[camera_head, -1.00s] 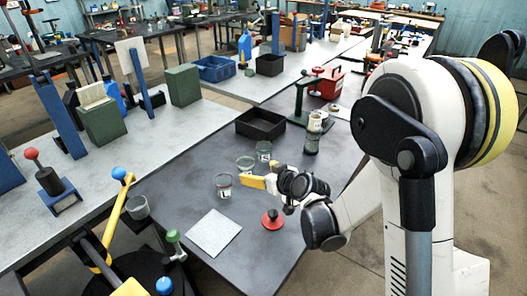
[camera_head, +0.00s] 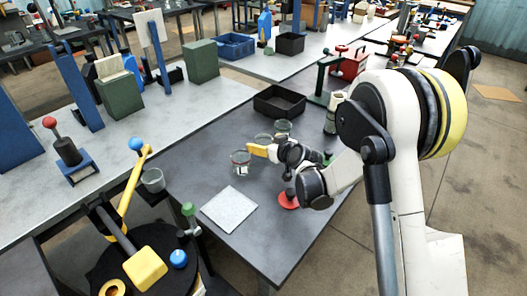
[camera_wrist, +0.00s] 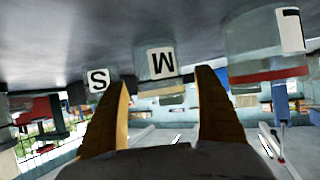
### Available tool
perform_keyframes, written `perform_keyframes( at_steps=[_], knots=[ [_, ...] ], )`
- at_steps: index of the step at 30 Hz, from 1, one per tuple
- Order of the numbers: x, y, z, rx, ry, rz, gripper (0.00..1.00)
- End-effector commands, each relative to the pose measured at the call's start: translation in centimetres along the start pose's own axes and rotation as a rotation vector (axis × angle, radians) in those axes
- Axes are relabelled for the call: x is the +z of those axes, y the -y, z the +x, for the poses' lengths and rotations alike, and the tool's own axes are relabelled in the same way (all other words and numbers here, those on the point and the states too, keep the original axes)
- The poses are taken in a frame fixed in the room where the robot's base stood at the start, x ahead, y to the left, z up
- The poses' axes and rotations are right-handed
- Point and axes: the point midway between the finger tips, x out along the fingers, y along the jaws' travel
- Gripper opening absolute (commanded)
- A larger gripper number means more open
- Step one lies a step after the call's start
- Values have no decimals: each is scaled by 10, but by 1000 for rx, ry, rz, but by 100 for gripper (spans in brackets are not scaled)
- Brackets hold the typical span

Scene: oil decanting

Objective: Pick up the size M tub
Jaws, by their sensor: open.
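The size M tub, a clear tub with a white M label, stands in the middle of the wrist view (camera_wrist: 161,62), which is upside down. It shows between the two yellow fingers of my gripper (camera_wrist: 165,85), seemingly just beyond their tips. I cannot tell whether the fingers reach around it. The gripper is open and empty. The S tub (camera_wrist: 98,80) is at the left and the larger L tub (camera_wrist: 262,45) at the right. In the head view, my gripper (camera_head: 254,149) is beside a row of clear tubs; the middle one (camera_head: 262,138) seems to be M.
The tubs stand close together on the dark table (camera_head: 200,170). A white square plate (camera_head: 229,208) and a red disc (camera_head: 289,200) lie nearer. A black tray (camera_head: 278,103) and a green press (camera_head: 325,88) stand behind. Bare table lies left of the tubs.

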Motion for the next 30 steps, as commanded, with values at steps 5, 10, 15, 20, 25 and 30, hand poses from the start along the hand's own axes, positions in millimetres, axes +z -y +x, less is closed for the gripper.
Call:
perform_keyframes(
  at_steps=[5,10,15,20,25,30],
  knots=[
    [-1,0,1,0,0,0,81],
    [-1,0,1,0,0,0,39],
    [-1,0,1,0,0,0,23],
    [-1,0,1,0,0,0,23],
    [-10,0,-4,0,0,0,23],
    [-34,0,-15,0,0,0,23]
  ],
)
